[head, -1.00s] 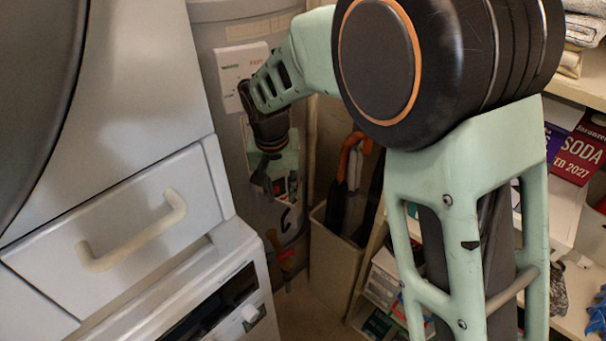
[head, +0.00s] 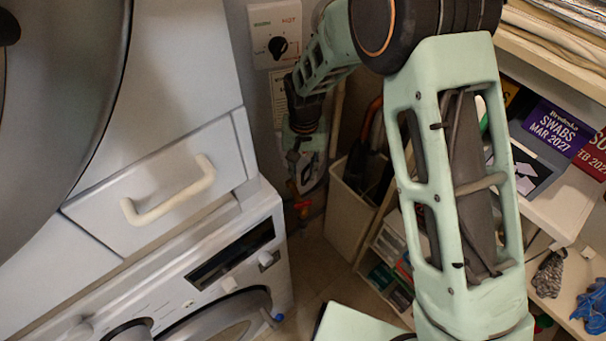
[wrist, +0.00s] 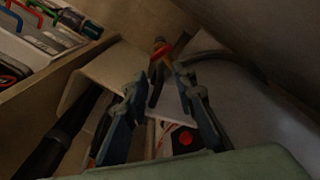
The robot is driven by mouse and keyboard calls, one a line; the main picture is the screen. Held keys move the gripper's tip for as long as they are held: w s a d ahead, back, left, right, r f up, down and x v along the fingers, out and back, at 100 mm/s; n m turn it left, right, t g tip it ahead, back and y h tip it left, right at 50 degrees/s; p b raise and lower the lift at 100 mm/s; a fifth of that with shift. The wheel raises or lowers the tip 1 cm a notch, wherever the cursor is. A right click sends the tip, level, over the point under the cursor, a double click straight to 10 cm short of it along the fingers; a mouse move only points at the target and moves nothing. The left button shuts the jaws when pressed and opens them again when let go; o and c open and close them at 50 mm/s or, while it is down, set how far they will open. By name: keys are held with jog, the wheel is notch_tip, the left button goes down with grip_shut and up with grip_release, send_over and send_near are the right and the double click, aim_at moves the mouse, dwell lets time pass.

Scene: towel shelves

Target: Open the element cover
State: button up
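The grey cylinder (head: 234,15) stands in the corner behind the washing machine. A white control plate (head: 263,26) with a black dial, marked for warm and hot, is on its front. A label (head: 278,90) is below the plate. I cannot clearly pick out an element cover; my arm and gripper hide part of the lower cylinder. My gripper (head: 294,180) points down in front of the lower cylinder. In the wrist view, the two dark blue fingers (wrist: 160,80) are apart with nothing held between them. An orange-red fitting shows beyond their tips.
The white washing machine (head: 225,262) and a drawer with a pale handle (head: 170,190) are at left. A beige bin (head: 345,212) with tools stands right of the gripper. Shelves with boxes (head: 560,125) are at right. A red-handled valve (head: 302,205) is low on the cylinder.

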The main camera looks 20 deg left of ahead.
jog(key=shift+f, duration=1.1)
grip_shut()
jog(key=shift+a+r, duration=0.1)
